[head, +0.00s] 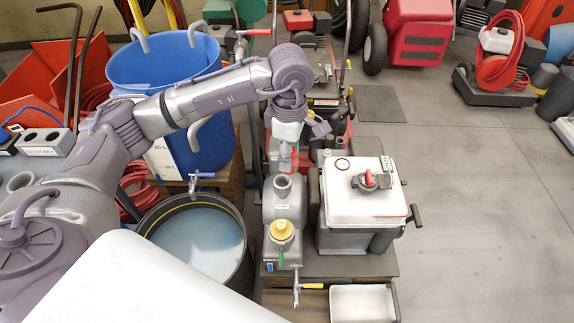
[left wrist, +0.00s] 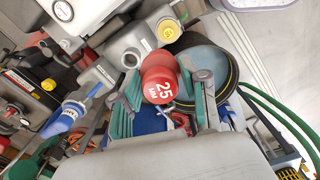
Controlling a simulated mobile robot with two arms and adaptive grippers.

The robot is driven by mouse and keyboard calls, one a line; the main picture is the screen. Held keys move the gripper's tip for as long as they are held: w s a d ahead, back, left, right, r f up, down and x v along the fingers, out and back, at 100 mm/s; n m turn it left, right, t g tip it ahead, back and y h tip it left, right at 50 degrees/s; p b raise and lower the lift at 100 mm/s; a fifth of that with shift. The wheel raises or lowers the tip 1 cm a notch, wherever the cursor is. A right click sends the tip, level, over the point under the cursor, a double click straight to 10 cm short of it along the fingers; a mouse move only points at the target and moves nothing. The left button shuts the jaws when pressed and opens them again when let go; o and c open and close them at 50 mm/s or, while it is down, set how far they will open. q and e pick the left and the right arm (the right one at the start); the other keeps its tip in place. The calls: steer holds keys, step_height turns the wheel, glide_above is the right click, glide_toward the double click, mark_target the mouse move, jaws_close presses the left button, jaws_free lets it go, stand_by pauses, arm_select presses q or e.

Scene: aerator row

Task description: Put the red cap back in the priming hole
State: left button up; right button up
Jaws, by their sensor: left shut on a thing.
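The red cap (left wrist: 160,82), marked "25 MM", is held between the green-padded fingers of my left gripper (left wrist: 165,95) in the left wrist view. In the head view my left gripper (head: 287,146) points down, behind the grey pump body. The pump's open priming hole (head: 283,184) is a round grey neck on top of that body, nearer the camera than the gripper. The neck also shows in the left wrist view (left wrist: 131,58), up and left of the cap. The cap appears apart from the hole. My right gripper is not in view.
A yellow cap (head: 282,229) sits on the same pump, in front of the hole. A white-topped engine unit (head: 340,205) stands just right. A dark tub of water (head: 245,270) and a blue barrel (head: 140,65) stand left.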

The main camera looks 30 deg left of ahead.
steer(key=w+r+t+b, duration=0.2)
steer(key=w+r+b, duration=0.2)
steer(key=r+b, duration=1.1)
arm_select(q)
steer(key=shift+w+a+f+n, duration=1.45)
steer(key=shift+f+n, duration=1.8)
steer(key=shift+n, duration=1.6)
steer(key=shift+w+a+f+n, duration=1)
steer(key=shift+w+f+n, duration=0.9)
steer(key=shift+f+n, duration=2.2)
steer(key=shift+w+a+f+n, duration=1.2)
steer(key=shift+w+f+n, duration=0.85)
steer(key=shift+n, duration=3.6)
steer(key=shift+s+f, duration=0.35)
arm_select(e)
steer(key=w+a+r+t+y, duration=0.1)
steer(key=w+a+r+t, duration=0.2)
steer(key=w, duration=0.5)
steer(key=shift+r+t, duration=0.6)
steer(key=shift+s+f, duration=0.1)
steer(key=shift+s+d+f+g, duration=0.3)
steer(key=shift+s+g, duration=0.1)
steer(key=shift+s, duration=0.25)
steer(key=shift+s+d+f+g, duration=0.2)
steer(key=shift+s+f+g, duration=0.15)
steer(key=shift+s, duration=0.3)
